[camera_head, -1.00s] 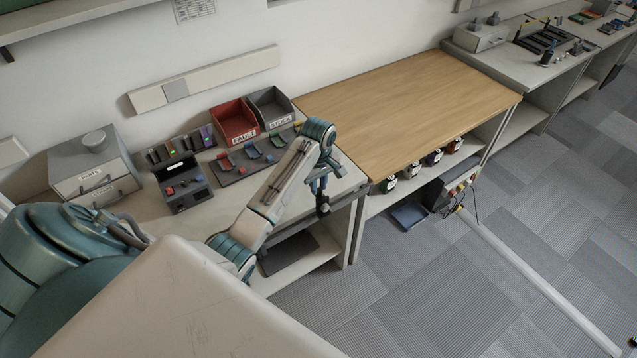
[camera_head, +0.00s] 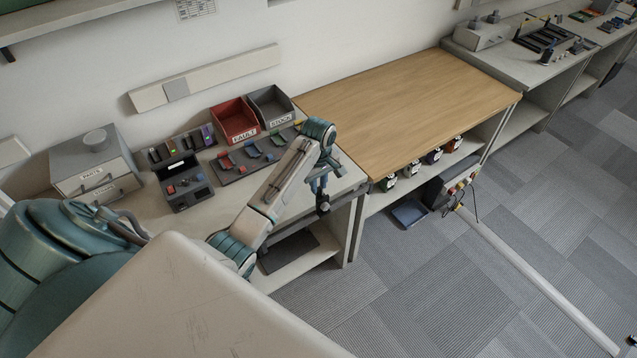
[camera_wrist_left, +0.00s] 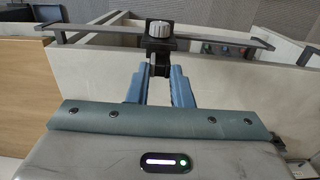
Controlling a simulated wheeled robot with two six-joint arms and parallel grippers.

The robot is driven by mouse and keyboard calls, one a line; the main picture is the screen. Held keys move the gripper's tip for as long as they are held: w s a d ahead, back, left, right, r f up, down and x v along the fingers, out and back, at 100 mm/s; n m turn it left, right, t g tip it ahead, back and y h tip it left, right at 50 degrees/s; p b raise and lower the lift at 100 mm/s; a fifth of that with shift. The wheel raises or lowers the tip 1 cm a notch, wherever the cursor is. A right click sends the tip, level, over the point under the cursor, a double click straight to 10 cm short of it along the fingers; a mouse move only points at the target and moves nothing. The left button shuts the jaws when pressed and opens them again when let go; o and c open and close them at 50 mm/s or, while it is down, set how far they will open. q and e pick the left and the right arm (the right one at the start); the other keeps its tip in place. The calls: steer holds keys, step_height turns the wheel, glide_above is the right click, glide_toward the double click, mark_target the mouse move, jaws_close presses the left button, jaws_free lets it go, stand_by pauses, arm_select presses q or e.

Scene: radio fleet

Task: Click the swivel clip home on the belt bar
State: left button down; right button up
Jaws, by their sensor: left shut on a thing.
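My left gripper (camera_head: 320,186) hangs over the front edge of the grey bench, at its right end. In the left wrist view its two blue fingers (camera_wrist_left: 159,74) are shut on the lower part of the swivel clip (camera_wrist_left: 159,44), a small black block with a ribbed grey knob on top. The clip also shows as a dark shape below the gripper in the head view (camera_head: 323,208). The grey belt bar (camera_wrist_left: 225,42) runs along the bench front and passes at the clip. I cannot tell whether the clip is seated on it. My right gripper is not in view.
The bench (camera_head: 222,230) holds a drawer box (camera_head: 95,170), a red bin (camera_head: 235,122), a grey bin (camera_head: 270,106) and trays of small parts. A wooden table (camera_head: 405,105) adjoins on the right, with several small devices on its shelf. The carpet in front is mostly clear.

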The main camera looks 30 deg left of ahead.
mark_target(319, 197)
arm_select(q)
steer(key=shift+f, duration=0.45)
steer(key=shift+f+b, duration=0.3)
steer(key=shift+f, duration=0.7)
steer(key=shift+f+b, duration=0.4)
steer(key=shift+f, duration=1.25)
steer(key=shift+s+f, duration=0.15)
steer(key=shift+f, duration=0.05)
stand_by(0.5)
steer(key=c, duration=1.2)
jaws_free()
